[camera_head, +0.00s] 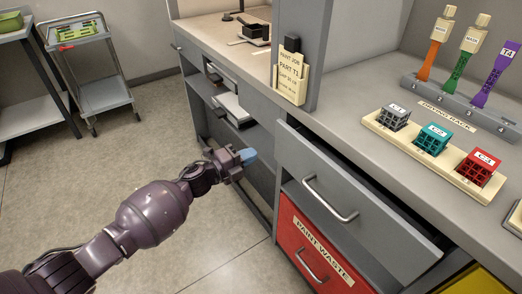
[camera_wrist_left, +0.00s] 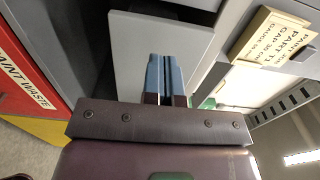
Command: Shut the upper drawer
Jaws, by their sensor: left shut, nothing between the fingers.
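The grey upper drawer (camera_head: 368,220) stands pulled out from the bench on the right, with a dark gap behind its front. Its silver bar handle (camera_head: 330,200) faces the aisle. Below it is a red drawer labelled "PAINT WASTE" (camera_head: 322,250). My left gripper (camera_head: 250,156) is shut and empty, its blue fingertips in the air left of the upper drawer, apparently apart from it. In the left wrist view the fingers (camera_wrist_left: 164,75) show in front of a grey panel (camera_wrist_left: 130,55); I cannot tell which part of the furniture that is. My right gripper is out of view.
On the bench stand a drying rack (camera_head: 455,105) with tagged tools and a cream tray (camera_head: 400,142) with three coloured lattice blocks. A grey post (camera_head: 305,45) carries a job card (camera_head: 291,78). A cart (camera_head: 88,70) stands at the far left. The floor is clear.

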